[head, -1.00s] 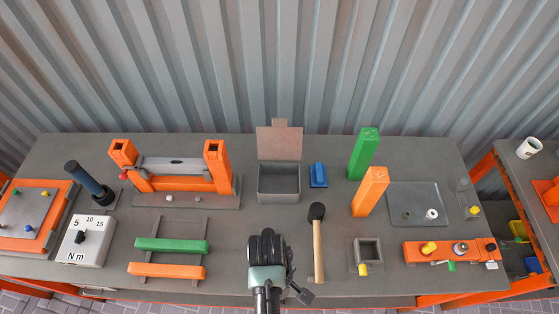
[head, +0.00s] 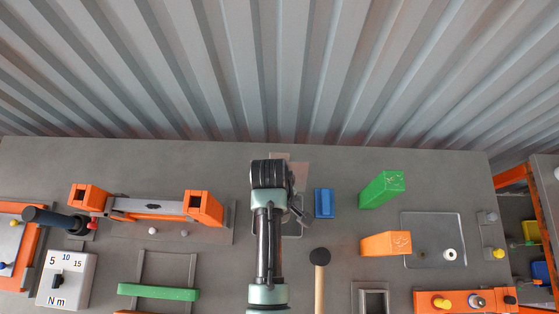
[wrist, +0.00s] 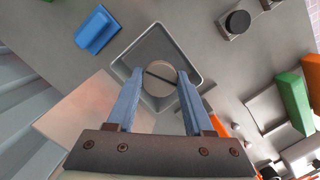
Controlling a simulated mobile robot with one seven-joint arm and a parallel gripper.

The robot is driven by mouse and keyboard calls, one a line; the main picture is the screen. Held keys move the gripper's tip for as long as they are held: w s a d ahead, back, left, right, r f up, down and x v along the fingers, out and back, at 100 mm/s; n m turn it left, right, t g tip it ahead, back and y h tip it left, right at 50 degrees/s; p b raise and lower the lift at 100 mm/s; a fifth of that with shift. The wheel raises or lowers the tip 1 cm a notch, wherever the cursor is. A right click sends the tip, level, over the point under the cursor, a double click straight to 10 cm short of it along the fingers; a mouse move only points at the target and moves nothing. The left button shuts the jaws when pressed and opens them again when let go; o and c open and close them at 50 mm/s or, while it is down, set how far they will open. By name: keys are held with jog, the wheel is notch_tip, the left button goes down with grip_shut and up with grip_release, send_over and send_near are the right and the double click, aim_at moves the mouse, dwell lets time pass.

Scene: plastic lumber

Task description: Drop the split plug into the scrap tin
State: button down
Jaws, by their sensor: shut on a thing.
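The split plug (wrist: 160,79) is a round grey disc with a dark slit across its face. My gripper (wrist: 160,73) is shut on it, with one blue-grey finger on each side. The scrap tin (wrist: 180,45) is an open square grey box, and in the wrist view the plug is over its opening. In the head view the tin (head: 293,223) is mostly hidden behind my arm, and the plug is hidden there. I cannot tell how high the plug is above the tin floor.
A blue block (head: 324,203) lies just right of the tin. A mallet (head: 320,257) lies nearer the front. A green post (head: 382,189) and an orange post (head: 385,244) stand to the right. An orange frame (head: 150,208) stands to the left.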

jog(key=shift+w+f, duration=0.1)
jog(key=shift+f+b, duration=0.55)
jog(key=shift+b, duration=0.2)
jog(key=f+b, duration=0.4)
jog(key=b, duration=0.1)
jog(key=shift+s+f, duration=0.2)
jog(key=shift+f, duration=0.15)
jog(key=shift+r, duration=0.1)
jog(key=shift+c, duration=1)
grip_release()
